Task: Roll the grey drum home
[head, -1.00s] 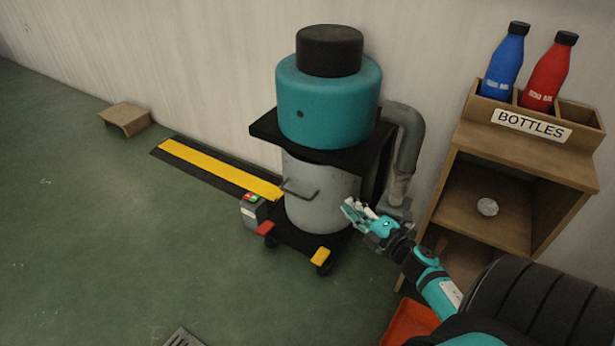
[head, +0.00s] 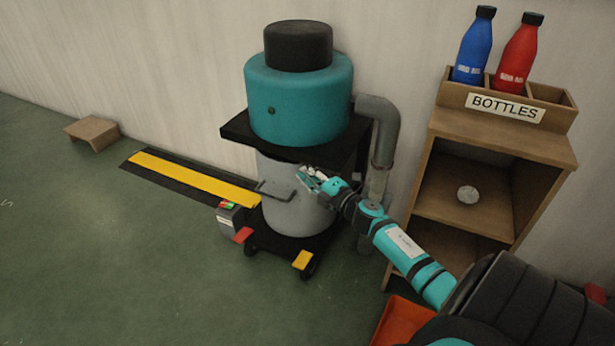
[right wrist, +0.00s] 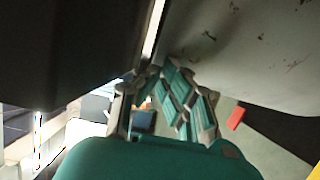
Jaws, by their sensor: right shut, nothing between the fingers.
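The grey drum (head: 285,205) stands upright on a low black wheeled base (head: 275,241), under a black plate and a teal cylinder (head: 298,100) with a black cap. A dark handle (head: 272,190) sticks out from the drum's front. My right gripper (head: 308,173) is shut and empty, in front of the drum's upper right side, just right of the handle. In the right wrist view its fingers (right wrist: 168,92) are close to the drum's pale side (right wrist: 245,50); I cannot tell whether they touch it. My left gripper is not in view.
A red pedal (head: 243,235) and a yellow pedal (head: 302,260) sit at the base. A small button box (head: 230,215) stands left of it. A yellow-and-black floor strip (head: 190,178) runs along the wall. A wooden bottle shelf (head: 505,140) stands right. The left floor is open.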

